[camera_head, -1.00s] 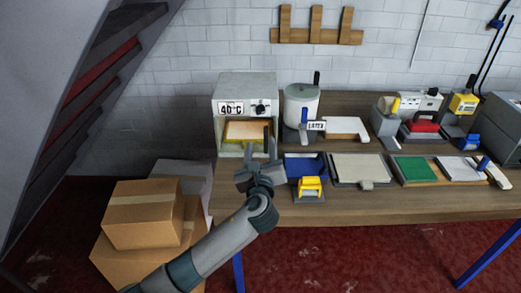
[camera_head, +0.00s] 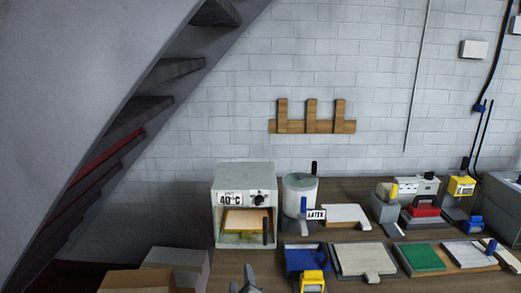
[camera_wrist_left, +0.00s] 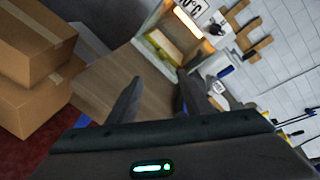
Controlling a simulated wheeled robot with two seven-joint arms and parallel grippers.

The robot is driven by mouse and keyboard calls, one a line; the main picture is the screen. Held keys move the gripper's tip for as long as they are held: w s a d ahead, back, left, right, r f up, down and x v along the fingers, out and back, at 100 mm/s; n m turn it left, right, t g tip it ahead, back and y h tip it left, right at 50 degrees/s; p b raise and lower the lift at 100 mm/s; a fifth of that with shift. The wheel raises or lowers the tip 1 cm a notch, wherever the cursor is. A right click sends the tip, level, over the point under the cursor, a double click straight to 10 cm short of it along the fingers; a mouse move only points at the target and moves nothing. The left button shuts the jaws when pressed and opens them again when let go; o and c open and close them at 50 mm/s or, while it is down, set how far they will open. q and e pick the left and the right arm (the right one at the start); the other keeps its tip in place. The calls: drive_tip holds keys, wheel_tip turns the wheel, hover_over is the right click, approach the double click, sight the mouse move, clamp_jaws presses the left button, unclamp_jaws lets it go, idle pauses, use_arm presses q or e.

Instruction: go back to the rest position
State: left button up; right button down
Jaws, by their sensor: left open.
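My left gripper (camera_head: 246,283) shows only as fingertips at the bottom edge of the head view, in front of the 40°C oven. In the left wrist view its two fingers (camera_wrist_left: 158,98) stand apart with nothing between them, over the wooden bench top (camera_wrist_left: 120,78). The oven (camera_head: 244,172) has an open front with a light wooden board (camera_head: 246,221) inside, and it also shows in the left wrist view (camera_wrist_left: 150,55). My right gripper is in neither view.
Cardboard boxes (camera_wrist_left: 28,45) stand left of the bench. A staircase (camera_head: 150,110) slopes overhead at left. A wooden rack (camera_head: 312,127) hangs on the wall.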

use_arm(q)
drive_tip(key=s+a+f+n+g, duration=0.3)
drive_tip(key=s+a+f+n, duration=0.3)
drive_tip(key=s, duration=0.3)
drive_tip(key=s+a+f+n+g, duration=0.3)
drive_tip(key=s+f+n, duration=0.2)
drive_tip(key=s+f, duration=0.25)
drive_tip(key=s+a+f+n+g, duration=0.1)
drive_tip(key=s+a+n+g, duration=0.2)
drive_tip(key=s, duration=0.6)
drive_tip(key=s+a+f+n+g+h, duration=0.1)
drive_tip(key=s+a+f+n, duration=0.1)
drive_tip(key=s+n, duration=0.45)
drive_tip(key=s+a+f+n+g, duration=0.1)
drive_tip(key=s+a+n, duration=0.2)
drive_tip(key=s, duration=0.7)
wheel_tip(320, 180, down, 32)
drive_tip(key=s+g+b, duration=0.2)
drive_tip(key=b, duration=0.2)
drive_tip(key=s+a+f+b, duration=0.3)
drive_tip(key=s+f, duration=1.4)
drive_tip(key=f, duration=0.4)
drive_tip(key=shift+s+m+g+b, duration=0.3)
drive_tip(key=shift+m+g, duration=0.1)
drive_tip(key=shift+m, duration=0.05)
